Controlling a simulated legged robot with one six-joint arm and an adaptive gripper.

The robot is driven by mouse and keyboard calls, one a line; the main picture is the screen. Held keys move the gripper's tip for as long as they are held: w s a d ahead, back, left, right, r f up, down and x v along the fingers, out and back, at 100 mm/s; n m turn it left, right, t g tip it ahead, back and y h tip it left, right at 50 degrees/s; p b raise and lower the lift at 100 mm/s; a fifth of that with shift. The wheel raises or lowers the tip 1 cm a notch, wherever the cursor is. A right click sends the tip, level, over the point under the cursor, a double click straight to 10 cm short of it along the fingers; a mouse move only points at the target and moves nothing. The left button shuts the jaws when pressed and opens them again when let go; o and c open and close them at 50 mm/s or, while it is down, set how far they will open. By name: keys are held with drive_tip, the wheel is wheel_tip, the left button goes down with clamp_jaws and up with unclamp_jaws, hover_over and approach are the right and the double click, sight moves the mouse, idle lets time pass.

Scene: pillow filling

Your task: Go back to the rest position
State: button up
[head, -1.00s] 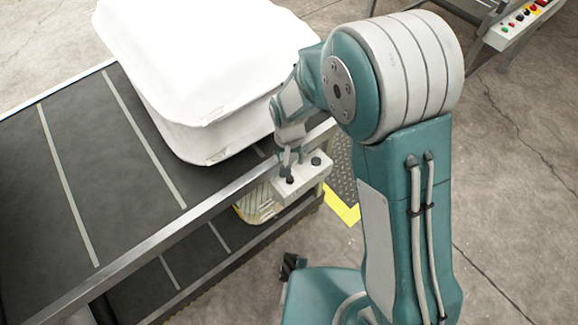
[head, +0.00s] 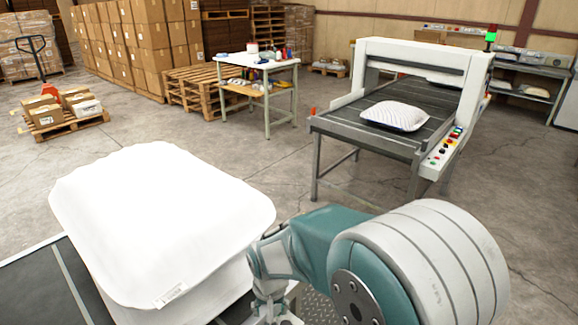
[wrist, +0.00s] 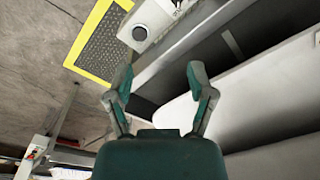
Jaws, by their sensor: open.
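My gripper (wrist: 162,84) is open and empty in the wrist view, its two green fingers spread apart. In the head view my arm comes in at the lower right, and its fingers are below the picture's edge. A big white pillow-like stack (head: 160,225) lies on the dark belt table (head: 30,280) just left of my wrist. A white control box (wrist: 150,25) with a round black button shows ahead of my fingers, apart from them.
A yellow-edged grating (wrist: 105,45) is on the floor beside the box. A conveyor machine (head: 430,50) with a white pillow (head: 394,116) stands at the back right. A workbench (head: 257,62), pallets (head: 195,85) and cartons (head: 150,40) stand farther back. Open floor (head: 250,165) lies between.

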drive_tip(key=s+d+r+t, duration=0.1)
drive_tip(key=d+r, duration=0.6)
drive_tip(key=r, duration=0.1)
drive_tip(key=s+d+r+m+t, duration=0.1)
drive_tip(key=s+d+r+t, duration=0.2)
drive_tip(key=s+d+r, duration=0.9)
drive_tip(key=shift+s+d+t, duration=0.4)
drive_tip(key=shift+s+d, duration=0.35)
drive_tip(key=shift+s, duration=0.4)
